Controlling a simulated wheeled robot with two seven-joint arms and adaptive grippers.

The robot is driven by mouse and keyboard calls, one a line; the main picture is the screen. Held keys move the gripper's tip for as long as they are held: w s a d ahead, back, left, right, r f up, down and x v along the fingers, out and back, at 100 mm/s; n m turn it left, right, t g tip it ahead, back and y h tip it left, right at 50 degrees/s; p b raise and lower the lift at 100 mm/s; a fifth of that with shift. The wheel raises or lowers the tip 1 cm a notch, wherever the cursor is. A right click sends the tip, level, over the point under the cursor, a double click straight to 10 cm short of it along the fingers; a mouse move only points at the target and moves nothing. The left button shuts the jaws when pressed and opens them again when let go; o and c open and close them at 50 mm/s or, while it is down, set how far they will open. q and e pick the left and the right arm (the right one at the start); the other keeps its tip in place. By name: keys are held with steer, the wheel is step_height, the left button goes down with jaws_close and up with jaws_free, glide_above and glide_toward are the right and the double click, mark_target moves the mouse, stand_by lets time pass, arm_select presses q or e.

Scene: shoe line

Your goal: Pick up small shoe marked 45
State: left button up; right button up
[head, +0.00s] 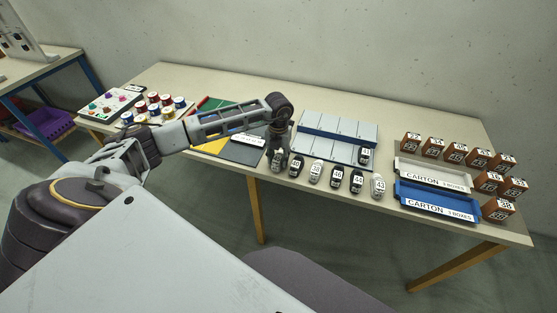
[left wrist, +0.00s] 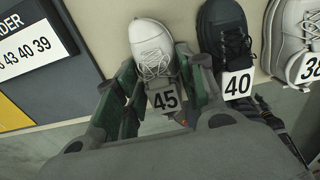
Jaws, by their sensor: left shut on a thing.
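The small white shoe marked 45 (left wrist: 152,50) is upright between the fingers of my left gripper (left wrist: 158,88) in the left wrist view, its tag facing the camera. The left gripper is shut on it, with one green-padded finger on each side. In the head view the left gripper (head: 278,158) points down at the table's front edge, at the left end of the row of shoes, and partly hides the shoe. I cannot tell whether the shoe still touches the table. My right gripper is not in view.
Beside it stand a black shoe marked 40 (left wrist: 224,40) and a white shoe marked 38 (left wrist: 292,35). A grey-blue divided rack (head: 335,128) lies behind the row. A white carton tray (head: 432,170), a blue carton tray (head: 435,192) and several brown boxes (head: 456,150) are at right.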

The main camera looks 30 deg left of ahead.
mark_target(279, 156)
arm_select(q)
steer(key=shift+r, duration=0.2)
step_height(279, 156, up, 8)
steer(key=shift+b, duration=0.4)
steer(key=shift+r, duration=0.85)
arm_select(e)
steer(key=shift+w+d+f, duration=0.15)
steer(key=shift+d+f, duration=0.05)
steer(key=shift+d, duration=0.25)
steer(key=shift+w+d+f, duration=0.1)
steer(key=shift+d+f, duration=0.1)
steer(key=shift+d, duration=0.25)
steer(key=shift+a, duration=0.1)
